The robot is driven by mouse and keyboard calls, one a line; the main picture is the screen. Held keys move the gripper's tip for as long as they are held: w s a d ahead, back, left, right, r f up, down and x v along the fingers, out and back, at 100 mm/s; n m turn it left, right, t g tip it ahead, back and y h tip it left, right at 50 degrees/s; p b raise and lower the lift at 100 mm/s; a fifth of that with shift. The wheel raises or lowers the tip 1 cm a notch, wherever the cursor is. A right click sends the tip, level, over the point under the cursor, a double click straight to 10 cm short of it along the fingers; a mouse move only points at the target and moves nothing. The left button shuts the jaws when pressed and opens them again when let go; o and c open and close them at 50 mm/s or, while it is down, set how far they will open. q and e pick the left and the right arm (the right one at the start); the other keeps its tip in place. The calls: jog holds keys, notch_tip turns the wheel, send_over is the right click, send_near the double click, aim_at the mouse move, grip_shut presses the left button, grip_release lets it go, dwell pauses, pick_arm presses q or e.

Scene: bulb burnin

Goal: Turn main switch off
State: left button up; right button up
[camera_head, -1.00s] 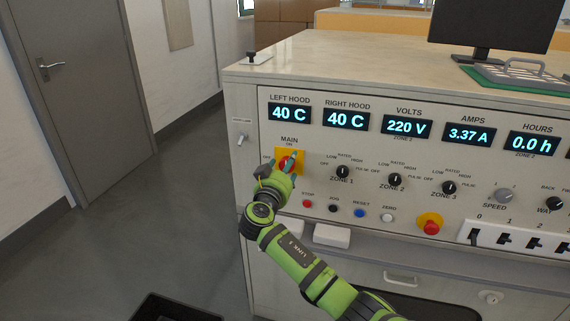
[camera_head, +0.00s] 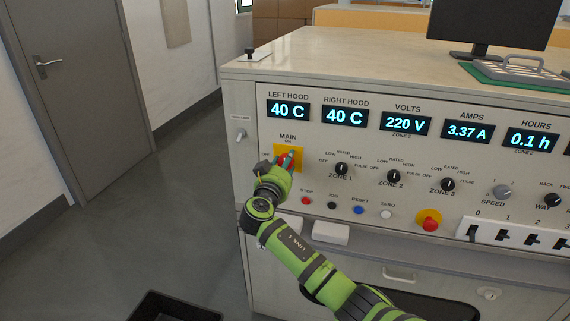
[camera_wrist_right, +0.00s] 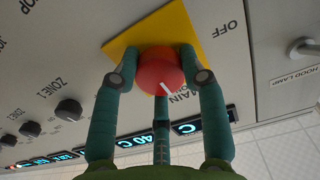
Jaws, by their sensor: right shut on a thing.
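The main switch is a red knob on a yellow plate (camera_head: 279,153) at the left of the panel, under the MAIN label. In the right wrist view the red knob (camera_wrist_right: 160,72) shows a short white mark slanting toward the MAIN lettering; the OFF label (camera_wrist_right: 228,30) is off to the side of the yellow plate (camera_wrist_right: 122,45). My right gripper (camera_head: 287,160) is at the knob; in the wrist view its teal fingers (camera_wrist_right: 160,80) are closed around the knob from both sides. In the head view the gripper hides part of the knob. My left gripper is out of view.
Lit displays (camera_head: 345,115) read 40 C, 40 C, 220 V, 3.37 A and 0.1 h. Zone knobs (camera_head: 341,169), small buttons (camera_head: 358,210) and a red mushroom button (camera_head: 429,224) lie to the right.

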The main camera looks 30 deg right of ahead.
jog(key=shift+w+r+n, duration=0.1)
jog(key=shift+r+n, duration=0.35)
jog(key=shift+n, duration=1.25)
jog(key=n, duration=0.4)
jog(key=shift+a+r+n, duration=0.1)
jog(key=shift+r+n, duration=0.05)
jog(key=shift+n, duration=0.15)
jog(key=n+p, duration=0.2)
jog(key=n, duration=0.2)
jog(key=shift+w+n, duration=0.1)
jog(key=shift+n, duration=0.2)
jog(key=n, duration=0.1)
jog(key=n+p, duration=0.1)
jog(key=n, duration=0.1)
jog(key=n+p, duration=0.1)
jog(key=shift+a+f+n, duration=0.1)
jog(key=shift+f+n, duration=0.15)
jog(key=shift+n, duration=0.45)
